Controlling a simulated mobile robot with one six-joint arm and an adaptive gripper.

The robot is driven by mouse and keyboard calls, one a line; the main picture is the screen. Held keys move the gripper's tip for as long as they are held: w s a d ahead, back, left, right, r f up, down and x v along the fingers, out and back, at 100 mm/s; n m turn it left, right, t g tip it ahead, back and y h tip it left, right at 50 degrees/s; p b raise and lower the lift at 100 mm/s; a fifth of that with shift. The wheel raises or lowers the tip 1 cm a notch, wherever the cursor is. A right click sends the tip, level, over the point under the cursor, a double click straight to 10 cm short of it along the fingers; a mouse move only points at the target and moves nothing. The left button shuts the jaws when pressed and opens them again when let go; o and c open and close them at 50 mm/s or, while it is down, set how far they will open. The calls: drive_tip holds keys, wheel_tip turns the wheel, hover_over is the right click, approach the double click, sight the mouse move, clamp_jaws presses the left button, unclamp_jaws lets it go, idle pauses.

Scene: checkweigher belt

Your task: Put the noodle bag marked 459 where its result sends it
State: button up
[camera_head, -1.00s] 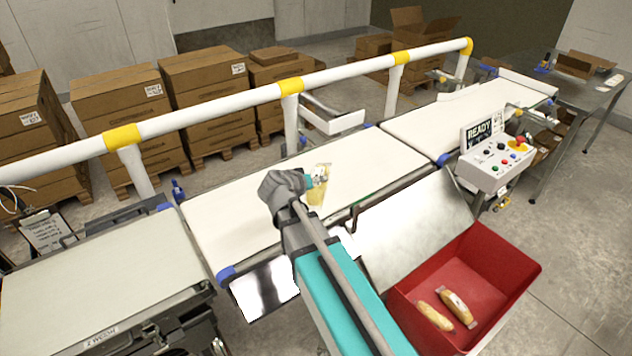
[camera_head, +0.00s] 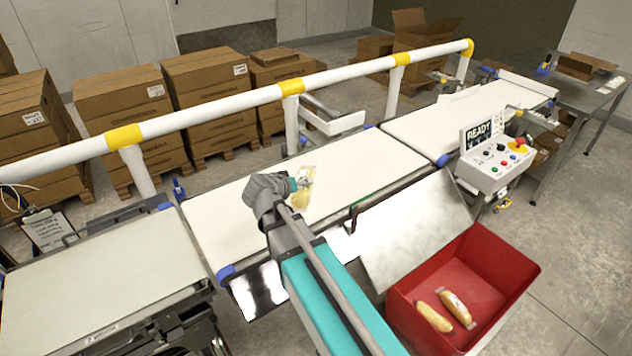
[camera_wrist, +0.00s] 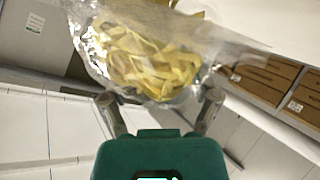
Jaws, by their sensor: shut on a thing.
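A clear bag of yellow noodles (camera_head: 302,188) is held by my gripper (camera_head: 297,183) over the middle white belt (camera_head: 385,160). The wrist view shows the noodle bag (camera_wrist: 150,60) close up, pinched between the two fingers of my gripper (camera_wrist: 160,98). I cannot read a number on it. A small panel screen (camera_head: 480,130) reads READY. A red bin (camera_head: 405,305) at the lower right holds two yellowish packs (camera_head: 455,308).
A sloping metal plate (camera_head: 415,235) leads from the belt towards the red bin. A white guard rail (camera_head: 210,107) with yellow bands runs behind the belts. A control box (camera_head: 496,165) stands at the right. Stacked cartons (camera_head: 205,85) stand behind the rail.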

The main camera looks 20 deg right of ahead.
drive_tip(key=shift+s+a+r+m+p, duration=0.4)
drive_tip(key=shift+s+a+r+p, duration=0.2)
drive_tip(key=shift+s+a, duration=0.15)
drive_tip(key=shift+s+a+f+y, duration=0.1)
drive_tip(key=shift+s+a+y, duration=0.05)
drive_tip(key=shift+a+y, duration=0.15)
drive_tip(key=shift+f+m, duration=0.1)
drive_tip(key=shift+m, duration=0.2)
drive_tip(key=shift+f, duration=0.1)
drive_tip(key=w+f+b, duration=0.2)
drive_tip(key=w, duration=0.2)
drive_tip(key=w+f+b, duration=0.3)
drive_tip(key=w, duration=0.1)
drive_tip(key=w+d+f+b, duration=0.1)
drive_tip(key=w+f+b, duration=0.2)
drive_tip(key=w, duration=0.1)
drive_tip(key=shift+w+d+f, duration=0.1)
drive_tip(key=shift+w+f, duration=0.05)
drive_tip(key=shift+w, duration=0.15)
drive_tip(key=shift+w+f+b, duration=0.35)
drive_tip(key=shift+b, duration=0.15)
